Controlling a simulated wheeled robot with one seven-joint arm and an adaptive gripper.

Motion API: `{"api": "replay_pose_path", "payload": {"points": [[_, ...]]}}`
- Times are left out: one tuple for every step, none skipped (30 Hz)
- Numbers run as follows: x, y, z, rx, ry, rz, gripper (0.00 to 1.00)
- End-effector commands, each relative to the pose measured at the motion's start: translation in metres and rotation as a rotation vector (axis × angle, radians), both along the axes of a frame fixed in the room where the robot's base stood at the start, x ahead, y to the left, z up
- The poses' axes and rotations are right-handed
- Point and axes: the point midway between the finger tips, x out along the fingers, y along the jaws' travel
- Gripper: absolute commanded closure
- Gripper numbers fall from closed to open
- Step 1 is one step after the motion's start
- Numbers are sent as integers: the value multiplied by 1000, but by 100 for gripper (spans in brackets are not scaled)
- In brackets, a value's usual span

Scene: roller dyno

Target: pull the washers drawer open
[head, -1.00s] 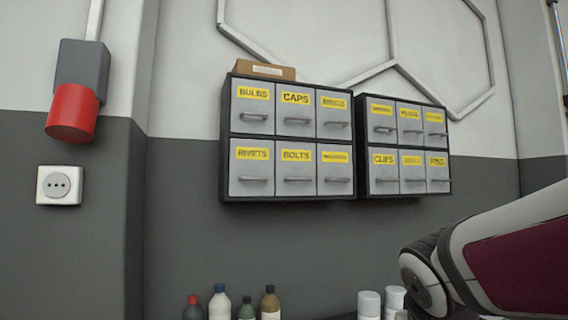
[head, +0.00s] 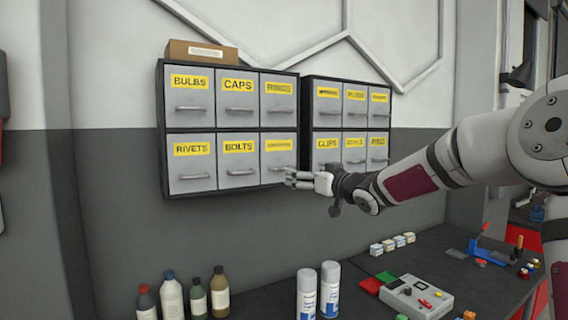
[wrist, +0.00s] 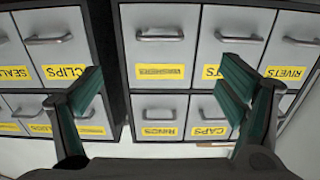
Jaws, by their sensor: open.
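The washers drawer (head: 278,163) appears to be the lower right drawer of the left cabinet; its yellow label is too blurred to read surely. It sits flush with its neighbours, shut, with a grey bar handle. My gripper (head: 292,179) is in front of its lower right part, fingers pointing at the cabinet, and hides part of the handle area. In the wrist view, which is upside down, the same drawer (wrist: 160,52) lies between the two open, empty fingers (wrist: 162,72). Its handle (wrist: 160,35) is clear of the fingers there.
The bolts drawer (head: 238,163) is beside it on the left, and the right cabinet's clips drawer (head: 327,155) is across a narrow gap. A cardboard box (head: 202,53) sits on top. Below is a bench with bottles (head: 197,296), spray cans (head: 329,287) and a grey device (head: 416,297).

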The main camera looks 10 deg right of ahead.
Motion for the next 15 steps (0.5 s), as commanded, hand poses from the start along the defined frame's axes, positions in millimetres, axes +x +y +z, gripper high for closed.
{"api": "replay_pose_path", "payload": {"points": [[5, 2, -1, 2, 1, 2, 11], [8, 3, -2, 1, 0, 2, 11], [13, 5, -2, 1, -1, 3, 11], [18, 7, -2, 1, -1, 3, 11], [23, 8, -3, 2, 2, 2, 11], [30, 11, -3, 3, 1, 3, 11], [35, 13, -3, 2, 1, 3, 11], [41, 14, -3, 3, 2, 2, 11], [49, 17, -3, 2, 1, 3, 11], [55, 19, -3, 1, 3, 2, 11], [60, 21, -3, 2, 2, 2, 11], [68, 23, -3, 2, 2, 2, 11], [73, 25, -3, 2, 2, 1, 11], [79, 27, -3, 2, 2, 2, 11], [86, 29, -3, 2, 3, 1, 11]]}}
